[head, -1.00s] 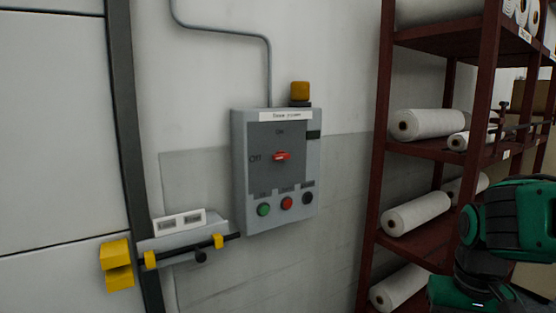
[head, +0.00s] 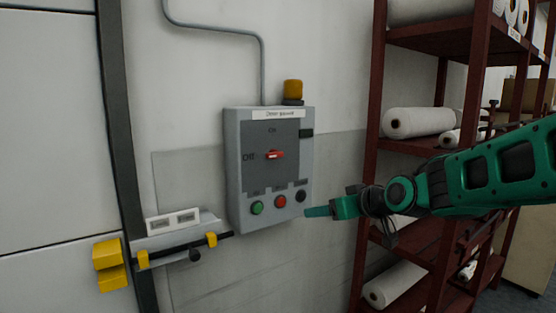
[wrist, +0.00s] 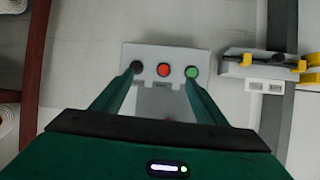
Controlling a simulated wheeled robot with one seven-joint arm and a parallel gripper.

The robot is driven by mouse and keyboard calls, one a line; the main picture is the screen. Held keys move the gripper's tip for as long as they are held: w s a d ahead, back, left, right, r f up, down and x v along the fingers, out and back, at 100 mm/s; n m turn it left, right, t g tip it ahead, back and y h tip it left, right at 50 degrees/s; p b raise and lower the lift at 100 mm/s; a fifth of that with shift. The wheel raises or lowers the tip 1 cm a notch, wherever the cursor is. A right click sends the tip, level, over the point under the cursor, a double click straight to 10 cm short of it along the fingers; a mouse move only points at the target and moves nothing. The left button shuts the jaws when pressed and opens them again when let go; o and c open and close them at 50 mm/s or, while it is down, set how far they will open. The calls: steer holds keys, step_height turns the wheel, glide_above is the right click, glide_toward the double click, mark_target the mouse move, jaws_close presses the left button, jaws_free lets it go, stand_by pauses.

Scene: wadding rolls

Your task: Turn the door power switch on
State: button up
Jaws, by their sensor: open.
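The door power box (head: 232,165) is a grey panel on the wall, with a label on top. Its red rotary switch (head: 275,155) lies roughly horizontal, its left end towards the "Off" mark and with "On" marked above. Green (head: 257,208), red (head: 281,202) and black (head: 300,196) buttons sit along the lower edge. My gripper (head: 308,212) is just right of the box's lower corner, apart from the switch. In the wrist view my gripper (wrist: 163,78) is open and empty, with the box (wrist: 190,56) upside down beyond its fingers. The switch is not clear there.
A yellow lamp (head: 293,90) sits on top of the box. A latch bar with yellow parts (head: 180,246) is at lower left beside the door (head: 50,150). A dark red rack (head: 372,150) with white rolls (head: 417,122) stands close on the right, behind my arm.

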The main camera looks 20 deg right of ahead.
mark_target(277, 154)
steer(key=w+a+r+n+t+y, duration=0.1)
steer(key=w+a+r+t+y, duration=0.15)
steer(key=r, duration=0.35)
steer(key=w+a+r+n+t+y, duration=0.1)
steer(key=w+a+r+t, duration=0.15)
steer(key=w+r, duration=0.2)
steer(key=shift+h, duration=0.25)
steer(key=x, duration=0.9)
steer(key=shift+w+a+r, duration=0.25)
steer(key=shift+w, duration=0.05)
steer(key=shift+c, duration=0.7)
steer(key=c, duration=0.9)
